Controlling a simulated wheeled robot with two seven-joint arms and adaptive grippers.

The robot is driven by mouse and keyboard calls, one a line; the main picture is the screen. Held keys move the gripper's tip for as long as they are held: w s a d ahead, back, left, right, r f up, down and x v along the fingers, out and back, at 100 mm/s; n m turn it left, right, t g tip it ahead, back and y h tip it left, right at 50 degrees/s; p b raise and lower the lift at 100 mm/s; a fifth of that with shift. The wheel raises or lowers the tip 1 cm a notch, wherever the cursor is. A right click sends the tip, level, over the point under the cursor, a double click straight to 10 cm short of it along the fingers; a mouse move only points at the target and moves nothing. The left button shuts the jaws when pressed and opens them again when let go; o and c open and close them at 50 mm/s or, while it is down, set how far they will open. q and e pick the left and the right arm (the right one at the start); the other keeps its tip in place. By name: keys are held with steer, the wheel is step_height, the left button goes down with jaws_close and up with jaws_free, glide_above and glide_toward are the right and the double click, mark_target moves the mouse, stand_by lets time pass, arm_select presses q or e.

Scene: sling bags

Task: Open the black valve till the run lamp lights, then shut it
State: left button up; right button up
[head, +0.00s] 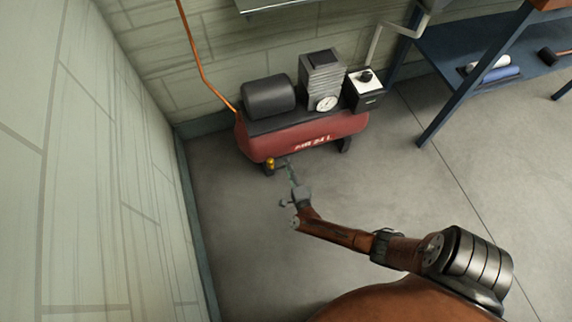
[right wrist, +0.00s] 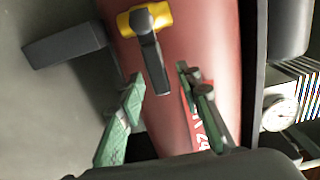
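The black valve shows in the right wrist view as a black lever (right wrist: 152,62) on a yellow body (right wrist: 150,19), at the red tank's underside. In the head view its yellow body (head: 270,163) is small at the tank's lower left. My right gripper (head: 287,162) is beside it. In the right wrist view my right gripper (right wrist: 160,76) is open, its green fingers apart on either side of the lever's end; I cannot tell whether they touch it. No lit run lamp can be made out. My left gripper is not in view.
The red compressor tank (head: 310,138) carries a black motor (head: 268,97), a pump with a gauge (head: 326,103) and a control box (head: 363,92). A wall (head: 90,170) stands left. A blue bench (head: 470,65) stands right. The floor in front is clear.

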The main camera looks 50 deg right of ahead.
jaws_close()
stand_by(0.4)
stand_by(0.4)
